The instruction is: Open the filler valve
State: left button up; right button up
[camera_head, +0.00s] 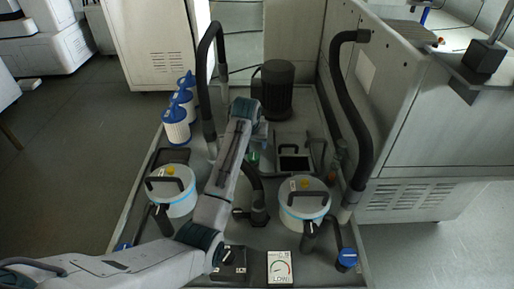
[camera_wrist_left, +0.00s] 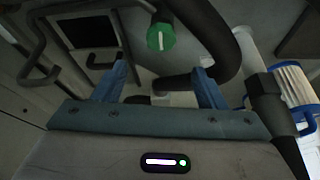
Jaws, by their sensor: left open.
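A round green knob with a white line across its face, which looks like the filler valve, shows in the left wrist view (camera_wrist_left: 161,39) and as a small green spot in the head view (camera_head: 253,158). My left gripper (camera_head: 260,133) is at the end of the arm that crosses the middle of the skid. In the left wrist view its two blue fingers (camera_wrist_left: 161,80) stand apart with nothing held between them. The knob appears beyond the fingertips, roughly centred between them, and apart from them. My right gripper is not in view.
Two white canisters (camera_head: 171,190) (camera_head: 304,205) stand in front. A black hose (camera_head: 349,110) curves at the right and another (camera_head: 204,80) behind my arm. Blue-and-white filters (camera_head: 177,126) are at left, a black motor (camera_head: 278,88) at the back, a gauge (camera_head: 281,268) in front.

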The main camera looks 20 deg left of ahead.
aim_at(254, 156)
pick_arm(q)
jog(key=x, duration=0.7)
jog(key=shift+s+f, duration=0.1)
jog(key=shift+f, duration=0.25)
jog(key=shift+w+a+f, duration=0.1)
jog(key=shift+w+f, duration=0.2)
jog(key=shift+f, duration=0.6)
jog(key=shift+w+f, duration=0.15)
jog(key=c, duration=1)
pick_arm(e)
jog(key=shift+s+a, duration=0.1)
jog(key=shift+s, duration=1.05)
